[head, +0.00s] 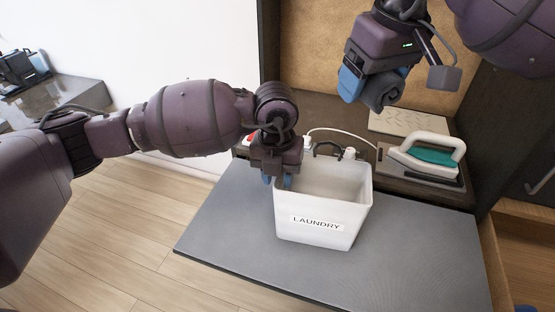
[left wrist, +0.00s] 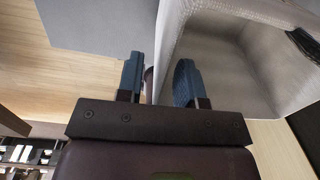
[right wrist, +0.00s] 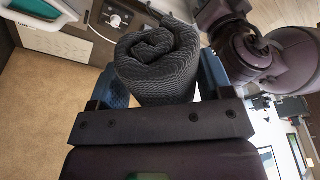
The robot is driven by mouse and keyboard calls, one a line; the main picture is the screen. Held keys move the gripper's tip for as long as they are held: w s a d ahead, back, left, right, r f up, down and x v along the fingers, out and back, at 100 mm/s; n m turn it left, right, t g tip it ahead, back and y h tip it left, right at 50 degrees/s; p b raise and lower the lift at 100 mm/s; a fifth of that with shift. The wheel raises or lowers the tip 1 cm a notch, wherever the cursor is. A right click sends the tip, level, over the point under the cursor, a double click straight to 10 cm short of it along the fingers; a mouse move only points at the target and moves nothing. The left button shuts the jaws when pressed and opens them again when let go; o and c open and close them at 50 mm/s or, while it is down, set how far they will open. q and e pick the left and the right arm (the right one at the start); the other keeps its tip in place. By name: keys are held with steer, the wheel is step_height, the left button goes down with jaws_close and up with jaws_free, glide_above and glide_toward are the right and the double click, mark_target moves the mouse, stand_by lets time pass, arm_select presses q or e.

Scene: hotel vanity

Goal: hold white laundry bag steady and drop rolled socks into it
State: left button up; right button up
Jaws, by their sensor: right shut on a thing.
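The white laundry bag (head: 345,208), labelled LAUNDRY, stands upright and open on the grey surface. My left gripper (head: 278,181) is at its left rim, pointing down. In the left wrist view, the bag (left wrist: 235,62) has its wall between my left fingers (left wrist: 160,82), one inside and one outside, with gaps showing, so this gripper looks open around the rim. My right gripper (head: 368,88) is shut on the dark grey rolled socks (head: 384,92), held above the back right of the bag. The socks' spiral end shows in the right wrist view (right wrist: 156,68).
A white and teal iron (head: 428,155) rests on a dark ledge behind and right of the bag, near a white cable (head: 345,131). A dark panel stands at the right. The grey surface (head: 420,255) is clear right of the bag.

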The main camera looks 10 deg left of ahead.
arm_select(q)
steer(key=shift+f, duration=0.75)
jaws_close()
arm_select(e)
steer(key=s+x, duration=0.3)
steer(key=x, duration=1.2)
steer(key=shift+w+a+f, duration=0.25)
steer(key=shift+w+f, duration=0.15)
steer(key=shift+f, duration=0.2)
steer(key=o, duration=0.9)
steer(key=shift+o, duration=0.2)
steer(key=shift+r, duration=0.1)
